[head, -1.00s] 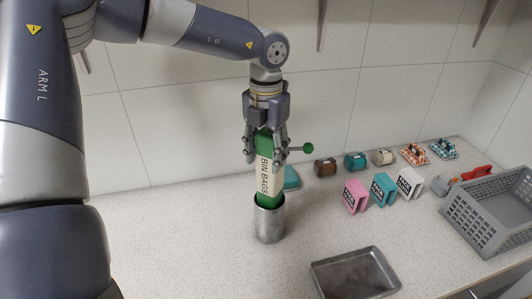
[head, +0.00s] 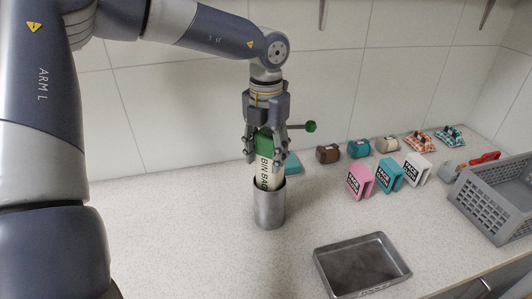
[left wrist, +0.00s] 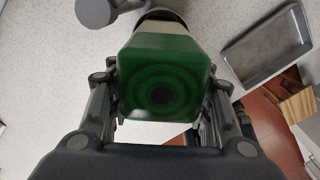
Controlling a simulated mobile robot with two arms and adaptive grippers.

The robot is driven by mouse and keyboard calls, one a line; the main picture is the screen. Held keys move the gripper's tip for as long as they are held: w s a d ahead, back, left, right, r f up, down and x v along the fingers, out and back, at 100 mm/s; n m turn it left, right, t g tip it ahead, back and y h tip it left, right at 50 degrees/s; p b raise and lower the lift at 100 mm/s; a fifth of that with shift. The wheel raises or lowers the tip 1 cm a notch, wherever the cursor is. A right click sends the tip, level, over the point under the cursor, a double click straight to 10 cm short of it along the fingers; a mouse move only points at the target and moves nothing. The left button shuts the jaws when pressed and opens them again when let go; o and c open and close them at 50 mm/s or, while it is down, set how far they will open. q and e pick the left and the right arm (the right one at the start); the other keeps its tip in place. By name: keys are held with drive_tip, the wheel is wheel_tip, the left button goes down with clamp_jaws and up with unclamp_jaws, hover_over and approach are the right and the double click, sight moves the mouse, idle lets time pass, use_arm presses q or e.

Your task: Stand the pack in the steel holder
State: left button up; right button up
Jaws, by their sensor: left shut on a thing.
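The pack is a green and cream box marked BIN BAGS (head: 265,171). It stands nearly upright, its lower part hidden inside the steel holder (head: 269,210), a round metal cup on the worktop. My left gripper (head: 264,158) is shut on the pack's upper part, above the holder's rim. In the left wrist view the pack's green end (left wrist: 163,78) fills the space between the fingers. Whether the pack touches the holder's bottom is hidden. My right gripper is not in view.
A grey metal tray (head: 361,265) lies in front, right of the holder. Pink, teal and white face-cloth packs (head: 389,175) stand to the right, with small rolls (head: 358,149) behind. A grey crate (head: 495,198) is at the far right. A green-knobbed rod (head: 310,127) shows behind the gripper.

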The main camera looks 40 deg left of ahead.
use_arm(q)
drive_tip(key=o, duration=1.4)
wheel_tip(320, 180, up, 12)
drive_tip(key=shift+r, duration=0.1)
drive_tip(key=shift+s+d, duration=0.1)
idle(0.5)
